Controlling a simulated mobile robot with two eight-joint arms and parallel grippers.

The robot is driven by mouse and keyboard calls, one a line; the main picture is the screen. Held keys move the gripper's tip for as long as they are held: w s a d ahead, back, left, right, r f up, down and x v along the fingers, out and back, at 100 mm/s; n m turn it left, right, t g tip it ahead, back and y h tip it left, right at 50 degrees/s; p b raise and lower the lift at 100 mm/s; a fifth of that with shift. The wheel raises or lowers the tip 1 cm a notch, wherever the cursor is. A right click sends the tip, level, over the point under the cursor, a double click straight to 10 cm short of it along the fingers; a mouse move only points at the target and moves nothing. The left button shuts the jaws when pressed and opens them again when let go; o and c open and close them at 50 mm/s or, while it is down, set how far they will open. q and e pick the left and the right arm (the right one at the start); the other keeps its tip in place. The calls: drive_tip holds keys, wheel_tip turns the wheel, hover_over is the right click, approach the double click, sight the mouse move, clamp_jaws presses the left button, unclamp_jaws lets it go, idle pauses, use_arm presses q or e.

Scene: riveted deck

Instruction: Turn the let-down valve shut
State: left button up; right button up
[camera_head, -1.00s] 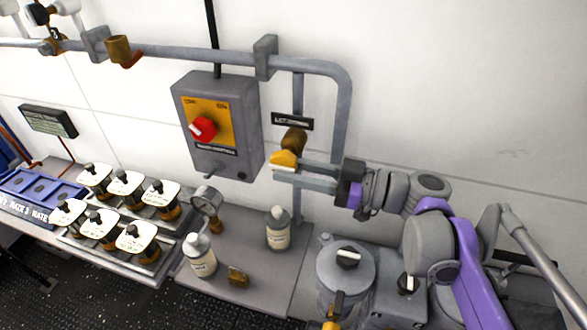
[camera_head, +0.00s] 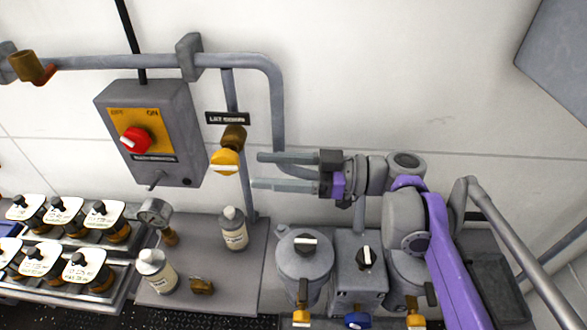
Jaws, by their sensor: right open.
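The let-down valve (camera_head: 233,137) is a brass body on a vertical pipe, under a black "LET DOWN" sign (camera_head: 228,119). Its yellow knob (camera_head: 225,160) faces out and carries a pale bar. My right gripper (camera_head: 256,171) comes in from the right. Its two long grey fingers are spread apart and empty, with their tips a short way to the right of the knob and not around it. My left gripper is not in view.
A grey switch box (camera_head: 178,108) with a red knob (camera_head: 136,140) hangs left of the valve. Below stand a white bottle (camera_head: 234,232), a gauge (camera_head: 155,213) and a grey pot (camera_head: 303,268). Grey pipe (camera_head: 270,75) runs above. Several white-tagged valves (camera_head: 64,212) fill the left.

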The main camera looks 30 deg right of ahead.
drive_tip(key=v, duration=0.4)
drive_tip(key=shift+s+d, duration=0.25)
drive_tip(key=shift+d, duration=0.1)
